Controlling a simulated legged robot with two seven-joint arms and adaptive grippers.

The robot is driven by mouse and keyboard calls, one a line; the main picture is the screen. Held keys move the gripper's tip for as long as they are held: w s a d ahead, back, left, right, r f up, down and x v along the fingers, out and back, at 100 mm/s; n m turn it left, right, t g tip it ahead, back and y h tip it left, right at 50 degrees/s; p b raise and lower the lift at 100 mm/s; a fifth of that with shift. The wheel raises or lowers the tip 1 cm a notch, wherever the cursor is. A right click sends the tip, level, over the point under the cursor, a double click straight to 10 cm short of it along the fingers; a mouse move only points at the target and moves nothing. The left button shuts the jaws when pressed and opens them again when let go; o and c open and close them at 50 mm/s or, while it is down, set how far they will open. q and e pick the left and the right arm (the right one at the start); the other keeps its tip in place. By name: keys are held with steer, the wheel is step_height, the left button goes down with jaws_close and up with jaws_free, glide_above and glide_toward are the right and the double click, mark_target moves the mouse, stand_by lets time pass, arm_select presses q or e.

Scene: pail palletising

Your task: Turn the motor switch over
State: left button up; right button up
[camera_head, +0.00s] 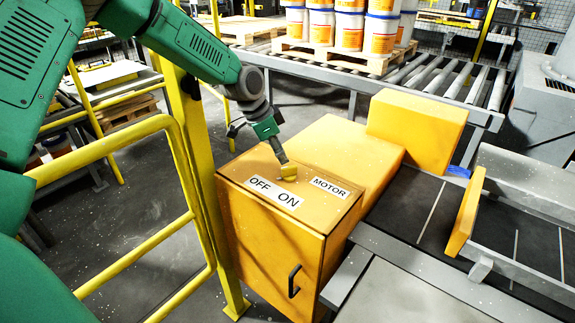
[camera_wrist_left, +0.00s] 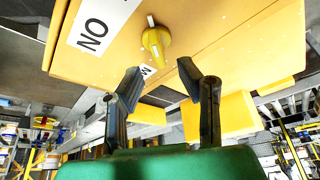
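The yellow motor switch knob (camera_head: 289,173) sits on top of the yellow cabinet (camera_head: 270,235), behind the OFF/ON label (camera_head: 274,192) and left of the MOTOR label (camera_head: 330,187). In the left wrist view the knob (camera_wrist_left: 156,47) carries a white mark; I cannot tell which setting it shows. My left gripper (camera_head: 282,157) points down at the knob from above. In the left wrist view its two dark fingers (camera_wrist_left: 160,69) are apart, with nothing between them; the knob shows just beyond the fingertips. Contact is not visible. My right gripper is not in view.
A yellow guard rail (camera_head: 190,150) stands left of the cabinet. A dark conveyor (camera_head: 420,205) with a raised yellow block (camera_head: 417,130) lies to the right. Pails (camera_head: 350,31) stand on a pallet on the roller conveyor (camera_head: 425,75) behind. A black handle (camera_head: 294,281) is on the cabinet door.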

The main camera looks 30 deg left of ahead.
arm_select(q)
steer(key=shift+v, duration=2.75)
steer(key=shift+a, duration=0.1)
steer(key=shift+s, duration=0.1)
